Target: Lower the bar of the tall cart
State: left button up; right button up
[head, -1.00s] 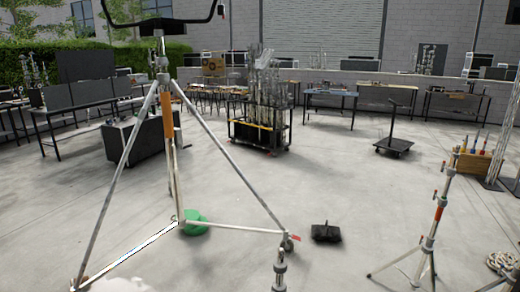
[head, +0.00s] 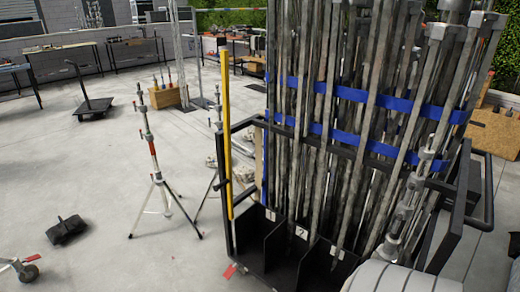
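A tall black-framed cart (head: 238,190) stands close in front of me at the centre right in the head view. It is packed with upright grey metal poles (head: 320,120) held by blue straps (head: 350,93). A yellow bar (head: 226,135) stands upright at the cart's left front corner, so the cart's front is open. Numbered black compartments (head: 290,250) show at its base. A pale rounded part, likely one of my own arm links, covers its lower right. Neither of my grippers is in view.
A tripod stand (head: 154,155) with a red band is left of the cart. A black object (head: 67,229) lies on the floor further left, and a flat trolley (head: 92,106) stands beyond. The floor between them is clear.

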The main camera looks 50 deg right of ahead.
aim_at(224, 54)
jog(key=l+z, duration=0.1)
jog(key=z, duration=0.35)
jog(key=i+l+z, duration=0.1)
jog(key=z, duration=0.35)
jog(key=i+z, duration=0.15)
jog(key=z, duration=0.3)
jog(key=i+l+z, duration=0.15)
jog(key=i, duration=0.15)
jog(key=i+j+u, duration=0.1)
jog(key=i+u, duration=1)
jog(key=i, duration=0.15)
jog(key=i+u, duration=0.3)
jog(key=i, duration=0.2)
jog(key=i+z, duration=0.2)
jog(key=i, duration=0.15)
jog(key=i+j+z, duration=0.2)
jog(key=i, duration=0.15)
jog(key=z, duration=0.45)
jog(key=i+z, duration=0.1)
jog(key=z, duration=0.4)
jog(key=j+z, duration=0.1)
jog(key=z, duration=0.35)
jog(key=i+z, duration=0.1)
jog(key=z, duration=0.4)
jog(key=j+z, duration=0.15)
jog(key=z, duration=0.3)
jog(key=j+z, duration=0.1)
jog(key=z, duration=0.4)
jog(key=i, duration=0.05)
